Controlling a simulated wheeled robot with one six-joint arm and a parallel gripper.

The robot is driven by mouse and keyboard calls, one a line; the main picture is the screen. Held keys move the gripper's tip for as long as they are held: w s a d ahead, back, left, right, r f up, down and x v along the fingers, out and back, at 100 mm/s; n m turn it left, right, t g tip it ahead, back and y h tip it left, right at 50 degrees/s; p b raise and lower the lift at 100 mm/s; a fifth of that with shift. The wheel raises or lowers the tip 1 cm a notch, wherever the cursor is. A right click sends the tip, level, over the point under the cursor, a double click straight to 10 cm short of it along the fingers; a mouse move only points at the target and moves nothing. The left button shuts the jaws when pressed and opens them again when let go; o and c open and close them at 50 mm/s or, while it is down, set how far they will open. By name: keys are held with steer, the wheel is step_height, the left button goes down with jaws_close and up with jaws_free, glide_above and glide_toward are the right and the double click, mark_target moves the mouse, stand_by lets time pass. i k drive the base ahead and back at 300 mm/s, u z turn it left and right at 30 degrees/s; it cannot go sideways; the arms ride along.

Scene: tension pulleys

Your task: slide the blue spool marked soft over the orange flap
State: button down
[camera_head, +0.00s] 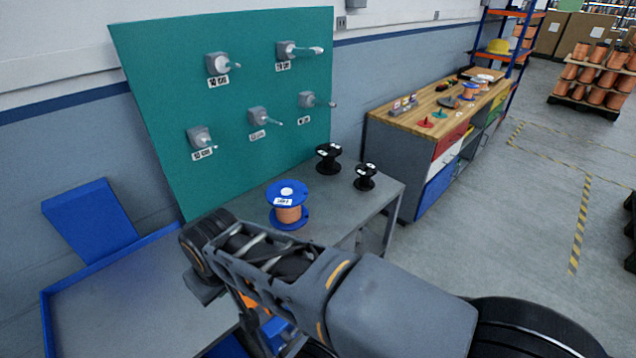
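The blue spool (287,193) stands upright on the grey table, wound with copper-coloured wire. Its white label is small and I cannot read the word for sure. My arm crosses the foreground in front of the table, apart from the spool in the picture. I cannot make out my gripper's fingers; they are hidden or out of view. An orange piece (254,304) shows partly behind my arm, low in the picture. I cannot tell whether it is the orange flap.
Two black spools (328,158) (366,177) stand behind and right of the blue spool. A green panel (165,85) with several labelled pegs rises behind. A blue-edged tray table (130,305) is at left.

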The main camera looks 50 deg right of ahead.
mark_target(288, 196)
steer(key=k, duration=0.3)
steer(key=z, duration=2.7)
steer(key=i, duration=1.75)
steer(key=u, duration=3.2)
